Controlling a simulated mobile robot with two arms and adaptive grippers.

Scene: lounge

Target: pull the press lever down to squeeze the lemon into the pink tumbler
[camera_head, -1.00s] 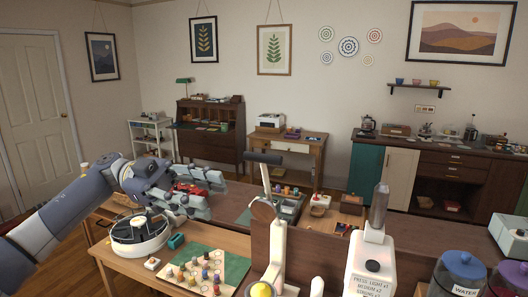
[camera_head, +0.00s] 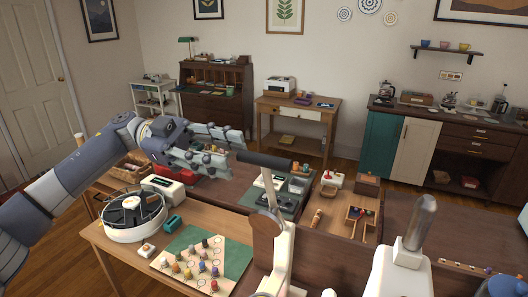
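The arm rises from a white press stand (camera_head: 284,255) with a round brown disc, at bottom centre. The lever is raised. My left gripper (camera_head: 235,153) is just left of the handle, at about its height in the picture. Its fingers are spread, with nothing seen between them, and it does not appear to hold the handle. The lemon and the pink tumbler are outside the current view. My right gripper is not in view.
A white blender-like appliance (camera_head: 401,273) stands right of the press. A pegboard game (camera_head: 205,262) and a round white device (camera_head: 133,216) are on the table at left. A wooden tray (camera_head: 350,229) lies behind the press. A blue lid (camera_head: 505,287) shows at bottom right.

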